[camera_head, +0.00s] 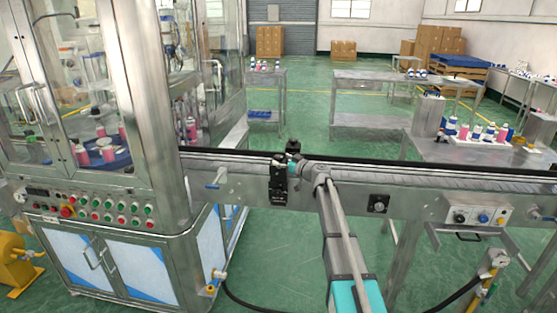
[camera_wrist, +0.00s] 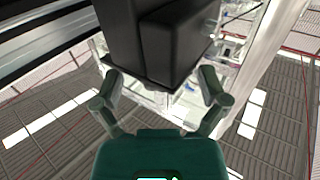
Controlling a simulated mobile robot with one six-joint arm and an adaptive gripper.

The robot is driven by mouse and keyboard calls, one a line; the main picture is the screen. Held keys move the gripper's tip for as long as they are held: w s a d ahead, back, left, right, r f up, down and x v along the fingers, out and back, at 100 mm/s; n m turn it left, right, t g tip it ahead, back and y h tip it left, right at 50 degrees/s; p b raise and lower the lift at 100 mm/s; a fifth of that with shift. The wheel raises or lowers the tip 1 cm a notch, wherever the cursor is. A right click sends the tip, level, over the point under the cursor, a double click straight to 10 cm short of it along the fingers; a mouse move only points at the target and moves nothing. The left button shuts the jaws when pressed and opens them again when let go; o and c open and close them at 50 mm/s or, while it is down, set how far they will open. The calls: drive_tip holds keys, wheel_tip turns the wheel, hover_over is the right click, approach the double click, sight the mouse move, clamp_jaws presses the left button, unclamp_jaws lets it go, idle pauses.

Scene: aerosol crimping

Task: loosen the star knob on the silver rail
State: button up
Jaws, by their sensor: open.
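The silver rail (camera_head: 345,183) runs along the conveyor from the machine cabinet to the right edge. A black block (camera_head: 279,183) is mounted at this rail. My gripper (camera_head: 292,169) is close beside the block in the head view, small and partly merged with it. In the wrist view, my gripper (camera_wrist: 160,80) has its two fingers spread apart, with the large black block (camera_wrist: 165,42) showing beyond and between the fingertips. I cannot tell whether they touch it. I cannot make out a star knob clearly in either view; the gripper and block may hide it.
The glass-walled machine cabinet (camera_head: 160,110) stands at the left. A black dial panel (camera_head: 378,203) and a button box (camera_head: 475,215) sit on the conveyor's front to the right. A lever valve (camera_head: 215,181) is left of the block.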

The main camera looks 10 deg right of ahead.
drive_tip(key=shift+x, duration=0.8)
drive_tip(key=c, duration=1.2)
